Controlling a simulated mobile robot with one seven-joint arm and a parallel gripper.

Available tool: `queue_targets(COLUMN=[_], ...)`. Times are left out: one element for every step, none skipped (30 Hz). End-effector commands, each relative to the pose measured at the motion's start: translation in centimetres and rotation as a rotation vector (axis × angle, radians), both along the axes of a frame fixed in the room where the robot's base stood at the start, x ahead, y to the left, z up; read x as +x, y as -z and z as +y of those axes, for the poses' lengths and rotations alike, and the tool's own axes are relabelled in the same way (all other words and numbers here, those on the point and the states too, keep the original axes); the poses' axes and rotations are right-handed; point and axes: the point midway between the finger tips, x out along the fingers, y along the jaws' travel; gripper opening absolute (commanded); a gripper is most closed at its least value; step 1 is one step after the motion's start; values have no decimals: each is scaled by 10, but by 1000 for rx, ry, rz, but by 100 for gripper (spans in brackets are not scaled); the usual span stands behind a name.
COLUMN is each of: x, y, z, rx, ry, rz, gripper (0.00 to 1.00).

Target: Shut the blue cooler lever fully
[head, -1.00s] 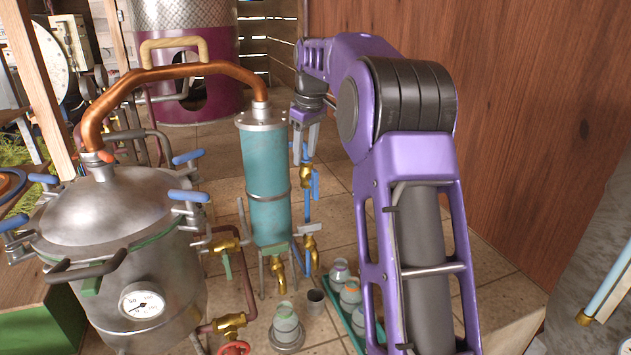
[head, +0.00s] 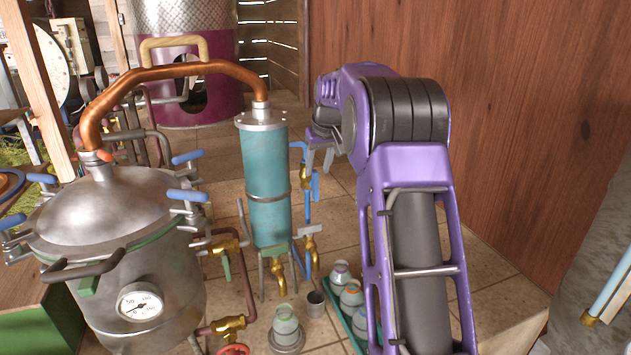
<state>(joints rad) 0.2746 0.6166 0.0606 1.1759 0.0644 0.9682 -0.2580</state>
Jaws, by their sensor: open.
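The blue cooler lever (head: 316,186) hangs roughly upright on the right side of a brass valve (head: 304,177). The valve sits on a blue pipe (head: 307,208) just right of the teal cooler cylinder (head: 268,190). My gripper (head: 320,160) is open and empty. Its fingers point down and appear just above the lever in the picture. I cannot tell how far apart in depth they are. Part of the gripper is hidden behind my purple arm.
The metal still pot (head: 115,230) stands left, joined by a copper pipe (head: 185,70) to the cooler top. A wooden wall (head: 530,130) rises on the right. A green tray (head: 360,320) of jars and a jar (head: 286,325) are on the floor below.

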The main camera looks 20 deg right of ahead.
Motion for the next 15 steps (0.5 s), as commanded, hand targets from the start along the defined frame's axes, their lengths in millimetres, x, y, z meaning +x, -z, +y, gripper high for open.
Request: queue_targets(x=[4,6,9,11,12,14,16,17,18,19,20,20,20,21,21], y=[12,16,22,27,31,35,38,41,44,45,46,48,48,49,49], z=[0,0,0,0,0,0,0,0,0,0,0,0,0,0,0], rx=[1,1,1,1,1,1,1,1,0,0,0,0,0,0,0], ry=[0,0,0,0,0,0,0,0,0,0,0,0,0,0,0], rz=[3,3,2,2,2,1,1,1,0,0,0,0,0,0,-1], gripper=[47,47,47,47,47,47,47,47,47,47,47,47,47,47,47])
